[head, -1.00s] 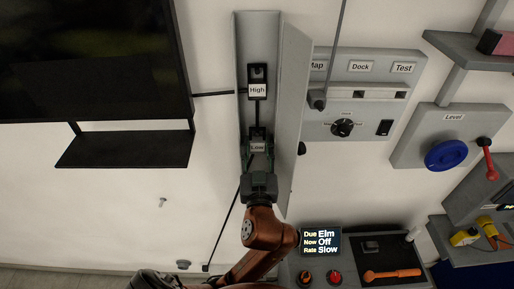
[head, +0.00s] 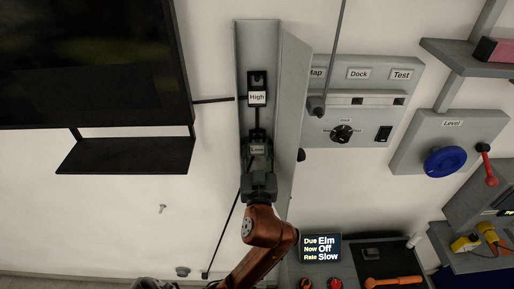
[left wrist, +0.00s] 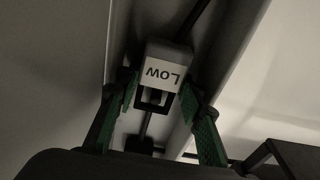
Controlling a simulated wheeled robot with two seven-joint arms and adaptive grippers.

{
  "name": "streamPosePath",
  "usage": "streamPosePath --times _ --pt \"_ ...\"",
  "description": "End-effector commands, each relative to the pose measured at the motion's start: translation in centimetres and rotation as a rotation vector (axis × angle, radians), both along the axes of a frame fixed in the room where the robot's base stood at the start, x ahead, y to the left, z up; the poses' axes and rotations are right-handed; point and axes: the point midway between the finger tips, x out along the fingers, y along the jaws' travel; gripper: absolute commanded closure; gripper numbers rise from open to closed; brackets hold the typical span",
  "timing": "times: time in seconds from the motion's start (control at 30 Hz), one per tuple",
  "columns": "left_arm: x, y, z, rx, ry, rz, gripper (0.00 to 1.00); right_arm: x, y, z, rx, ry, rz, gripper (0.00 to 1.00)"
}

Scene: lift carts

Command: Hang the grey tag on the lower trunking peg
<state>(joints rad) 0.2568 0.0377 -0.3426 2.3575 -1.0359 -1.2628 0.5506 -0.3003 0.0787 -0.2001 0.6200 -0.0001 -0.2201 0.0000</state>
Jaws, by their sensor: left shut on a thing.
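The lower peg mount, labelled "Low" (head: 257,150), sits inside the upright grey trunking (head: 258,45), below the black mount labelled "High" (head: 257,97). My left gripper (head: 257,140) reaches up from below in the head view, its fingers on both sides of the "Low" label. In the left wrist view the "Low" label (left wrist: 162,73) appears upside down, with a black square bracket (left wrist: 155,98) beside it. The green fingers (left wrist: 160,98) flank them. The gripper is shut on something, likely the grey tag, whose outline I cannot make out. My right gripper is not in view.
A dark screen (head: 90,60) and a shelf (head: 125,155) are to the left. A control panel (head: 400,75) is to the right.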

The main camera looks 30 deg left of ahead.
Motion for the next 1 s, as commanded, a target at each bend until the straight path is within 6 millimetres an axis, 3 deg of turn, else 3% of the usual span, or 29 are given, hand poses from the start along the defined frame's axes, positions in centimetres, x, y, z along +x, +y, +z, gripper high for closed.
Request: streamPosePath --times 0.27,1.0 --pt "0.0 0.1 0.5 0.006 -0.014 0.001 1.0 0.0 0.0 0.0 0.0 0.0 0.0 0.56" --pt "0.5 0.4 -1.5 0.002 -0.003 0.0 1.0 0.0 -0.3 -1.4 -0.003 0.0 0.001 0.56"
